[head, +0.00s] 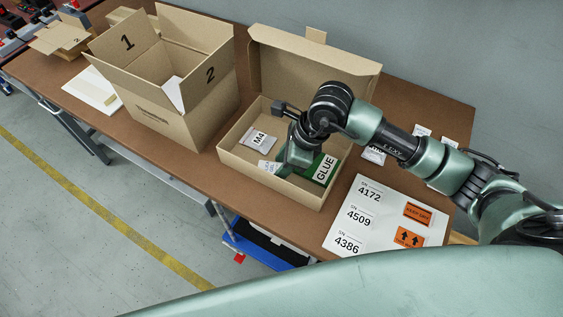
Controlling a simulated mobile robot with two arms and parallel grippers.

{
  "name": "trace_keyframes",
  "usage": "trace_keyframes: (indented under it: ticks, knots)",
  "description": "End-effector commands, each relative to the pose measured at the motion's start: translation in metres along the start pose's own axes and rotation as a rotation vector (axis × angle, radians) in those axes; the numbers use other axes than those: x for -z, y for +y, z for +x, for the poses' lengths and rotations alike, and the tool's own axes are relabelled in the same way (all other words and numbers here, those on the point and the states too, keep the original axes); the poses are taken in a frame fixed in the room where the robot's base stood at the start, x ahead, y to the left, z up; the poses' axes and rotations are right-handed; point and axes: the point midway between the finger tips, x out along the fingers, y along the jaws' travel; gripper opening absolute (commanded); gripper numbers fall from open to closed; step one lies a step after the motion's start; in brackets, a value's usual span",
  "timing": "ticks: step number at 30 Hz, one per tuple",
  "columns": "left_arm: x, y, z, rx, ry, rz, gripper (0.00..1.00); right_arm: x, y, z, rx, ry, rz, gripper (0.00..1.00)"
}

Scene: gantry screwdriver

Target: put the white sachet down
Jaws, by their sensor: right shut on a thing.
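My right gripper (283,168) reaches down into the open shallow cardboard box (310,197) on the table. It is shut on a small white sachet (267,167), which shows low in the box by the fingertips, near the front wall. The gripper hides part of the sachet, and I cannot tell whether it touches the box floor. A pale sachet marked M4 (259,140) lies in the left part of the box. A green packet with a GLUE label (325,170) lies at the right, beside the gripper. My left gripper is not in view.
A tall open carton marked 1 and 2 (190,110) stands left of the shallow box. A white label sheet (375,220) lies to the right, with several small sachets behind it under my right arm. The shallow box's lid (300,65) stands open at the back.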

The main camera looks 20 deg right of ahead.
Motion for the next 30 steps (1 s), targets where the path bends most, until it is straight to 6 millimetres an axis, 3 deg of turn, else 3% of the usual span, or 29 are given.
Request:
trace_keyframes:
  ticks: [9, 10, 23, 30]
  knots:
    - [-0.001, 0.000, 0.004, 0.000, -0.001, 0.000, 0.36, 0.001, 0.000, 0.003, 0.001, -0.001, -0.001, 0.03]
    - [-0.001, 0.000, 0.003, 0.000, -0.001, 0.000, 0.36, 0.001, 0.000, 0.002, 0.001, -0.001, -0.001, 0.49]
    - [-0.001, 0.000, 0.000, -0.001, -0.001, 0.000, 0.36, -0.001, -0.001, -0.005, 0.002, -0.001, -0.001, 0.50]
    - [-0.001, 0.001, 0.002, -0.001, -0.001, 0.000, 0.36, -0.001, -0.002, -0.049, 0.006, -0.002, -0.003, 0.50]
